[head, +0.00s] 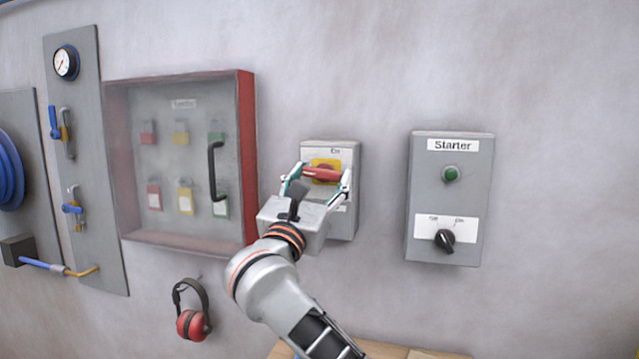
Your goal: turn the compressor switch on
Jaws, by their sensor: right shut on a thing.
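A grey switch box (347,218) is on the wall in the middle of the head view. It has a yellow plate (325,162) and a red rotary handle (322,174), which lies nearly level across the plate. A label at the box's top appears to read "On". My right gripper (320,176) is shut on the red handle, one finger at each end. The gripper body hides the lower part of the box and most of its lower label. My left gripper is not in view.
Right of the box is a grey Starter box (416,190) with a green button (450,174) and a black knob (445,240). On the left is a red-framed cabinet (247,160) with a clear front. Ear defenders (191,322) hang below it.

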